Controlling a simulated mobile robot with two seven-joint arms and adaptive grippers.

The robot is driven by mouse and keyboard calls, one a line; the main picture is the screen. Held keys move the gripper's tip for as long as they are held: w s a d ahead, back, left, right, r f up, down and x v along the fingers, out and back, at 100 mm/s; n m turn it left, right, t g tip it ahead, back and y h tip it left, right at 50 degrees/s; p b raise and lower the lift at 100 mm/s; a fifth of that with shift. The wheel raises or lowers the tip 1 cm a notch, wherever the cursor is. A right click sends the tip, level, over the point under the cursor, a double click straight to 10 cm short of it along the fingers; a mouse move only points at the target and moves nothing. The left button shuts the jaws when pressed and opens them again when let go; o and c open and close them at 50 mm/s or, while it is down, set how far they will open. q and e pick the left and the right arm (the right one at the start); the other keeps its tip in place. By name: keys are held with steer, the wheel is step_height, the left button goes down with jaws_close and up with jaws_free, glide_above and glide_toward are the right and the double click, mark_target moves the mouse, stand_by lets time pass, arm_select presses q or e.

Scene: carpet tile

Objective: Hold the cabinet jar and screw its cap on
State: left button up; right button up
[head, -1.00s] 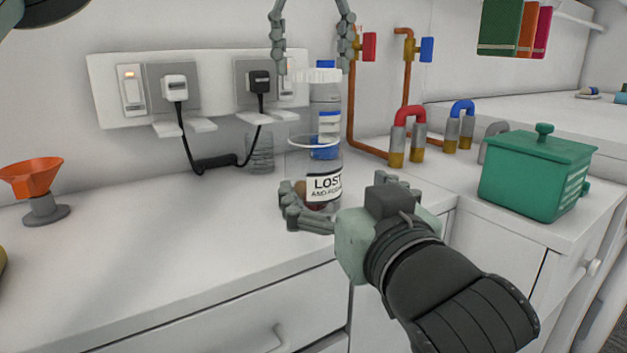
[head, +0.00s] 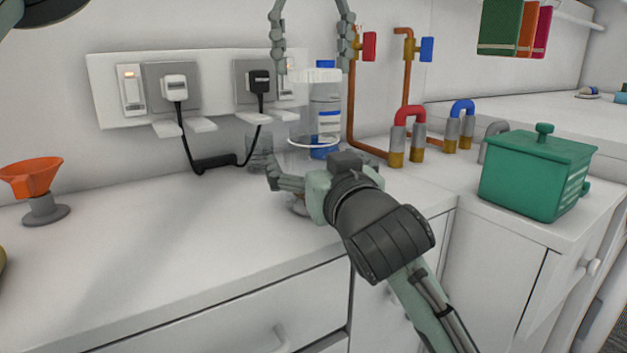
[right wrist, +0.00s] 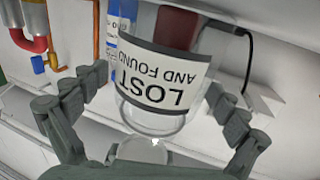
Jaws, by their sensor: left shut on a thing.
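The clear jar (head: 300,142) stands on the counter, its lower part mostly hidden behind my right gripper. In the right wrist view the jar's LOST AND FOUND label (right wrist: 165,75) is upside down, with reddish-brown contents beyond it. The white cap (head: 315,75) is held apart above the jar's open rim by my left gripper (head: 312,68), whose fingers point down on either side. My right gripper (head: 290,182) is at the jar's front, and in its wrist view the spread fingers (right wrist: 160,90) stand on both sides of the jar. Any contact there is unclear.
A bottle with a blue label (head: 327,122) stands close behind the jar. A glass (head: 259,150) and wall plugs with a cord (head: 215,163) are to the left. Copper pipes (head: 352,115), magnets (head: 408,130) and a green box (head: 535,175) are to the right.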

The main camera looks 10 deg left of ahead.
steer(key=c, duration=1.8)
arm_select(q)
steer(key=shift+f, duration=2.45)
steer(key=shift+f, duration=0.1)
steer(key=shift+f, duration=0.8)
steer(key=shift+f, duration=0.55)
